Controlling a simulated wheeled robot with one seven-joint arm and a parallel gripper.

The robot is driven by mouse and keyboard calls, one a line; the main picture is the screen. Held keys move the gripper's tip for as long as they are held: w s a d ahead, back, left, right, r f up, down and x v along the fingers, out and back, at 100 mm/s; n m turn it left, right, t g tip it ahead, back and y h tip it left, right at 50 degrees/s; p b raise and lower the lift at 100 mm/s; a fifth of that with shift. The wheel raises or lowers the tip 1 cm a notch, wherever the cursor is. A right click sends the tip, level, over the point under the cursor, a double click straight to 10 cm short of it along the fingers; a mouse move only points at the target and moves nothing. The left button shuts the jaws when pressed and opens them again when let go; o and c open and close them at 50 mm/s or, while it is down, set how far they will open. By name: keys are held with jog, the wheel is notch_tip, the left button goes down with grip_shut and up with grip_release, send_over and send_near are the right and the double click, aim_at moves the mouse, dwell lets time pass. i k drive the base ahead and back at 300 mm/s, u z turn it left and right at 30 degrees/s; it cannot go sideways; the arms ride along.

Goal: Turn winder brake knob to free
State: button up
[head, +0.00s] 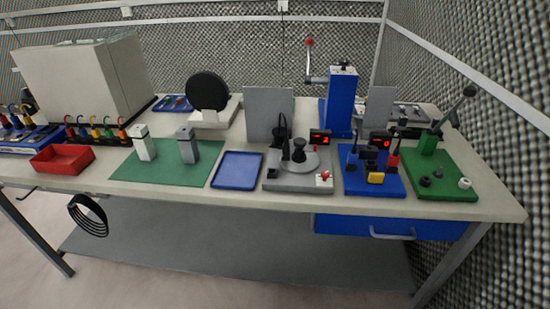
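A grey fixture (297,184) that looks like the winder stands near the table's front edge, right of centre in the head view. It carries a black knob-shaped post (299,152) on a round plate, and a small red digit display (320,137). A small red knob (324,175) sits on a pale block at its front right corner. Which part is the brake knob, and how it is turned, is too small to tell. My gripper is not in view.
A blue fixture (372,184) with a second display and a green base (444,183) with a lever stand to the right. A blue tray (237,170) and green mat (168,161) lie left. A blue press (341,104) and grey panel (268,114) rise behind.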

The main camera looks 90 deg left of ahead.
aim_at(325, 174)
jog(key=u, duration=2.8)
jog(key=k, duration=0.5)
jog(key=z, duration=0.75)
jog(key=i, duration=1.3)
jog(key=u, duration=0.65)
